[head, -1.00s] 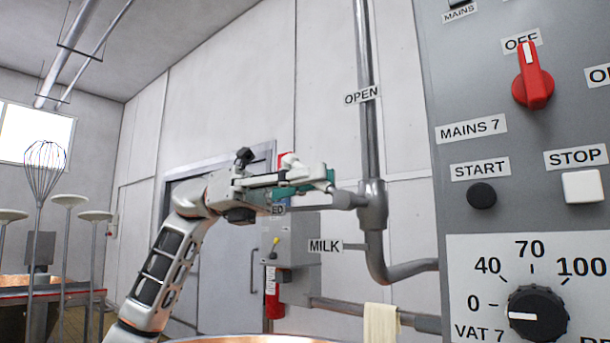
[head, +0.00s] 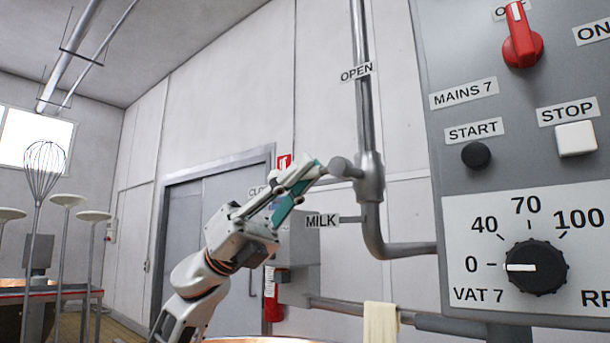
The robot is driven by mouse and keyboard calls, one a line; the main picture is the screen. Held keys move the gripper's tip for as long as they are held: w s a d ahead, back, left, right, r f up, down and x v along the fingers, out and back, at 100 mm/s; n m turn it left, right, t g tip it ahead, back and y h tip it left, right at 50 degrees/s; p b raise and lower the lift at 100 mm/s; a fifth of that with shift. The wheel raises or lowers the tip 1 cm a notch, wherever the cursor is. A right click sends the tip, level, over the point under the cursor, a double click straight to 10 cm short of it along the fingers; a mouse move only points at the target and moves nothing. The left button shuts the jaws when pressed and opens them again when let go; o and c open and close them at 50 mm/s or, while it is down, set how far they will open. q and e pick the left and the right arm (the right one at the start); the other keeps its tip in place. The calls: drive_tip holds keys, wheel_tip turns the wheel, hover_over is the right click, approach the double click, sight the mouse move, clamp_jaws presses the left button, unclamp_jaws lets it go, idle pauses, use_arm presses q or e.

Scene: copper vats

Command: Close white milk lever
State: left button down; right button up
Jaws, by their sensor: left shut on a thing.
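The milk valve (head: 369,180) sits on a grey vertical pipe in the head view, with a MILK label (head: 322,221) below it. A short grey stub (head: 342,168) sticks out from the valve toward the left. My left gripper (head: 308,178) is shut at the left of the valve, its teal-padded fingers slanting up to the right beside the stub. The white milk lever is mostly hidden by the fingers, so its exact angle is hard to tell. An OPEN label (head: 356,72) is higher on the pipe, and a partly covered CLOSED label (head: 258,192) is left of the gripper. My right gripper is not in view.
A grey control panel (head: 460,140) with a red switch (head: 522,40) and a black dial (head: 536,267) stands close at the right. A cloth (head: 381,322) hangs on the lower pipe. A red extinguisher (head: 273,302) is below the gripper.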

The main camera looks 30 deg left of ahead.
use_arm(q)
drive_tip(key=shift+f, duration=0.1)
idle(0.4)
drive_tip(key=c, duration=2.1)
unclamp_jaws()
drive_tip(key=v, duration=1.2)
drive_tip(key=shift+f, duration=0.1)
